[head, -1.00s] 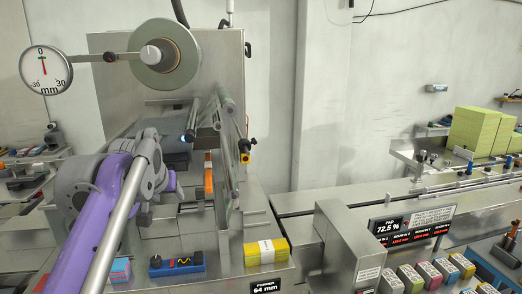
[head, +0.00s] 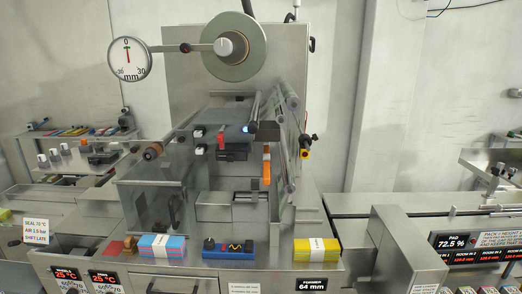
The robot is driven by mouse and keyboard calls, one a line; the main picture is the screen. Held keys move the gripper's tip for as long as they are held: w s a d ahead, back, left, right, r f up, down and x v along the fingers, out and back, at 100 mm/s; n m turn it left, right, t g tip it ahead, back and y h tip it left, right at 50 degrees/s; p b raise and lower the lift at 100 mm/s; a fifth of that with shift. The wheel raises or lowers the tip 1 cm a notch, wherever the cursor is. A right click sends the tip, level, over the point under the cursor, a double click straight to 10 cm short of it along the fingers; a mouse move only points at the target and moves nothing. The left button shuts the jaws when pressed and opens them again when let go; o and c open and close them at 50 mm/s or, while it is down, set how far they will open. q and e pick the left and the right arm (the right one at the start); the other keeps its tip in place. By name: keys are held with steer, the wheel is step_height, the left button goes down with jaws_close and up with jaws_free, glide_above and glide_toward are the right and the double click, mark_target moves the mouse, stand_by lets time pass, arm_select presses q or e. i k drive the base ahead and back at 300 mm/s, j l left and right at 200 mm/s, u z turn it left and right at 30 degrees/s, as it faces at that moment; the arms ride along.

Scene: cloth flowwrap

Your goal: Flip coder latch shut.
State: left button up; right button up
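The wrapping machine (head: 185,75) stands in the middle of the head view. A dark block (head: 233,153), possibly the coder, sits under the film rollers. A small red part (head: 221,137) stands upright at its left. An orange lever-like part (head: 266,166) hangs upright to its right. I cannot tell which of these is the coder latch, or whether it is open or shut. Neither of my grippers is in view.
A film reel (head: 250,58) and a round dial (head: 129,59) stick out above. A clear guard (head: 152,198) stands at the left front. On the front ledge lie a blue-pink stack (head: 162,246), a blue device (head: 228,248) and a yellow pack (head: 317,249).

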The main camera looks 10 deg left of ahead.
mark_target(220, 138)
steer(key=k+j, duration=0.1)
steer(key=j, duration=1.1)
steer(key=k+j, duration=0.15)
steer(key=j, duration=0.5)
steer(key=z, duration=0.05)
